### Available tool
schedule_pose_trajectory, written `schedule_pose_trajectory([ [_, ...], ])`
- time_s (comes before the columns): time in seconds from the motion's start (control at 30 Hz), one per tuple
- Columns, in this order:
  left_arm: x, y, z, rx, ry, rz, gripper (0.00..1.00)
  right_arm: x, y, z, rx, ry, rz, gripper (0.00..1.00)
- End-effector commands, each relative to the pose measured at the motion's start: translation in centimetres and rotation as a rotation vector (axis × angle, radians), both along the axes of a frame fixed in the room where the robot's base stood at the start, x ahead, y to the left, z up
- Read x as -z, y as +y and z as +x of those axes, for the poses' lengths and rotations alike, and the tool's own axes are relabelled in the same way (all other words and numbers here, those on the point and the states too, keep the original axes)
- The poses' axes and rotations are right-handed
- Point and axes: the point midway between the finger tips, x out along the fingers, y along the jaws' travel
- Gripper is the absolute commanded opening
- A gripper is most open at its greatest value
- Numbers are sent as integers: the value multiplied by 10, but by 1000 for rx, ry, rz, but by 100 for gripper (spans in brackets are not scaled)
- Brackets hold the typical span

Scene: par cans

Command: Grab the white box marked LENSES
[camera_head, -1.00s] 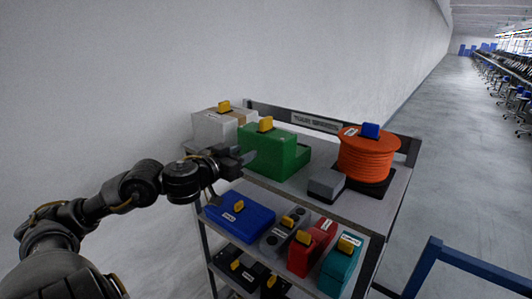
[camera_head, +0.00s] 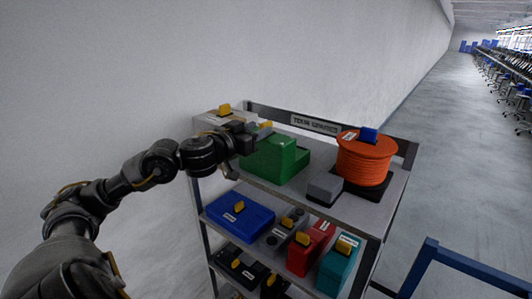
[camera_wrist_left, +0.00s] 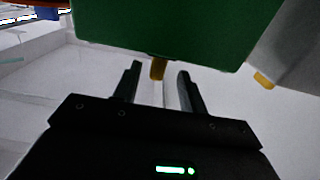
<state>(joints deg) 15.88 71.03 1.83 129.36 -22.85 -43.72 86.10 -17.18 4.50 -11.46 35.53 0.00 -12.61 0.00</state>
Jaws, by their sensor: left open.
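A white box (camera_head: 207,127) with a yellow grip on top stands at the back left of the cart's top shelf. Its label is too small to read, and my left arm hides much of its front. In the left wrist view a pale box (camera_wrist_left: 292,58) with a yellow grip (camera_wrist_left: 263,80) shows at the right edge. My left gripper (camera_head: 262,131) is open and empty, raised in front of the white box and over the green box (camera_head: 270,160). In the left wrist view, the green box's yellow grip (camera_wrist_left: 157,68) appears between the fingertips (camera_wrist_left: 159,70). My right gripper is out of view.
An orange cable reel (camera_head: 364,160) and a grey block (camera_head: 325,187) stand to the right on the top shelf. The lower shelf holds a blue case (camera_head: 238,217), a red box (camera_head: 308,250) and a teal box (camera_head: 340,267). A blue rail (camera_head: 470,262) stands at right.

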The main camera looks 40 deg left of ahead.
Motion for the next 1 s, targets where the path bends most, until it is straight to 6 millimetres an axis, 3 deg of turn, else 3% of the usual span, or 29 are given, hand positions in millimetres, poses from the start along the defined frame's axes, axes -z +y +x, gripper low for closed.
schedule_pose_trajectory([
  [0.33,-2,-1,11,2,-1,-1,42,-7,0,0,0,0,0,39],
  [0.53,-6,-3,40,4,0,-5,42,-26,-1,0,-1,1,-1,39],
  [0.7,-3,-2,57,2,0,-2,42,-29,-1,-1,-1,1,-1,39],
  [0.97,-1,-2,59,3,1,2,42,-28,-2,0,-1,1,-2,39],
  [1.0,-1,-2,59,3,1,2,37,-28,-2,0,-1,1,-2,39],
])
